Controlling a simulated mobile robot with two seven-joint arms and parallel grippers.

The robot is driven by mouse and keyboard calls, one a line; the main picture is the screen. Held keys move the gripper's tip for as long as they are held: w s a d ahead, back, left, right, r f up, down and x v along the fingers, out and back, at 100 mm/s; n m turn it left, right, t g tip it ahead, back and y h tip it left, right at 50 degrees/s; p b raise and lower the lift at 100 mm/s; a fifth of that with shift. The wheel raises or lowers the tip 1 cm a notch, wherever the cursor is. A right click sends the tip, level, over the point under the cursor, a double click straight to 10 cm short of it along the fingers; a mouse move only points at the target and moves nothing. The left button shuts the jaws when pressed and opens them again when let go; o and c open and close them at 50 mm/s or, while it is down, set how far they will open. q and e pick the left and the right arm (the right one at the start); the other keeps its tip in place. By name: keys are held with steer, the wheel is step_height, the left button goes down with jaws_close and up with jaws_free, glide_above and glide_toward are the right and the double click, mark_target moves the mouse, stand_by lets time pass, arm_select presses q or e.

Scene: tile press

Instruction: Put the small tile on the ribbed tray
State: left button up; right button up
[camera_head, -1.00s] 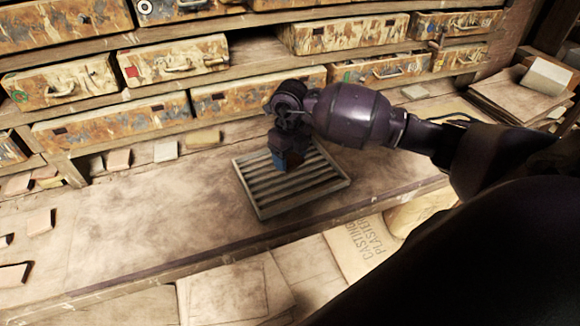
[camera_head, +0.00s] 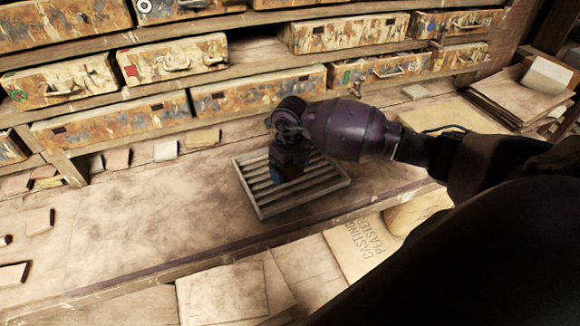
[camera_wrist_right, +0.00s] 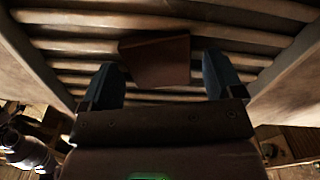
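The ribbed tray (camera_head: 330,181) lies on the bench, a pale frame with parallel slats. My right gripper (camera_head: 284,172) is over the tray's middle, pointing down. In the right wrist view, the small brown tile (camera_wrist_right: 155,62) lies across the slats, slightly turned. The two blue fingers of the right gripper (camera_wrist_right: 165,82) stand apart on either side of it, with visible gaps, so the gripper is open. In the head view the gripper hides most of the tile. My left gripper is not in view.
Several loose tiles lie along the back and left of the bench, such as a pale one (camera_head: 165,150) and a pinkish one (camera_head: 39,221). Drawers (camera_head: 258,96) line the back. The bench left of the tray is largely clear.

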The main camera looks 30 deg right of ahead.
mark_target(290, 170)
step_height(290, 170, up, 12)
steer(key=shift+r, duration=0.15)
stand_by(0.6)
stand_by(0.4)
